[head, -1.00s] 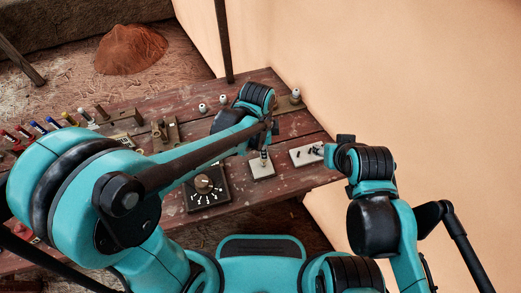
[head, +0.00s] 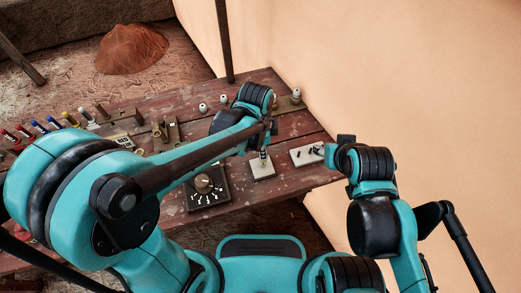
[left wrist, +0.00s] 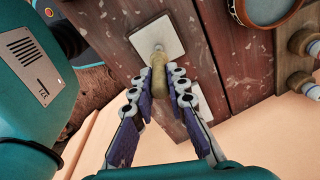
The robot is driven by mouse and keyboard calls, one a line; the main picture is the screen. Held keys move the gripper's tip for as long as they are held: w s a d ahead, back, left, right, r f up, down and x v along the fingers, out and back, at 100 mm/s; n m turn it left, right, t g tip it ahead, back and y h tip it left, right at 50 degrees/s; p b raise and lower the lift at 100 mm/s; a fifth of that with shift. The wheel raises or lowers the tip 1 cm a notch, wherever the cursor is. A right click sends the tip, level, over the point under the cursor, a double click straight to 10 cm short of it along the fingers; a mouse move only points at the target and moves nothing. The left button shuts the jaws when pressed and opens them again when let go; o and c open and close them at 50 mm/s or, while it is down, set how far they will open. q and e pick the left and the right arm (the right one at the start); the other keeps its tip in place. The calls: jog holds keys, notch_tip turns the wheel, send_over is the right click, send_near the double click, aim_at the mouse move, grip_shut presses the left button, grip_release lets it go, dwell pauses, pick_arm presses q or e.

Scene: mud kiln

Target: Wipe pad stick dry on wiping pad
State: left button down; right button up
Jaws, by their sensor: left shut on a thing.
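The pad stick (left wrist: 158,72), with a tan handle and a pale lower end, is held between the fingers of my left gripper (left wrist: 155,90). The white square wiping pad (left wrist: 172,36) lies flat on the table under the stick's end. In the head view the wiping pad (head: 262,172) is below my left gripper (head: 264,149), with the stick roughly upright over it. I cannot tell whether its end touches the pad. My right gripper (head: 320,149) is small and partly hidden by its own arm, by a white plate with dark marks (head: 302,158).
A dark dial box (head: 206,188) stands left of the pad. Coloured tubes (head: 54,122) and wooden holders (head: 166,130) stand farther left. Small white-topped pieces (head: 297,93) stand at the back.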

pick_arm(q)
jog(key=shift+w+d, duration=0.15)
jog(key=shift+d, duration=0.25)
jog(key=shift+r+p, duration=2.8)
jog(key=shift+r, duration=0.7)
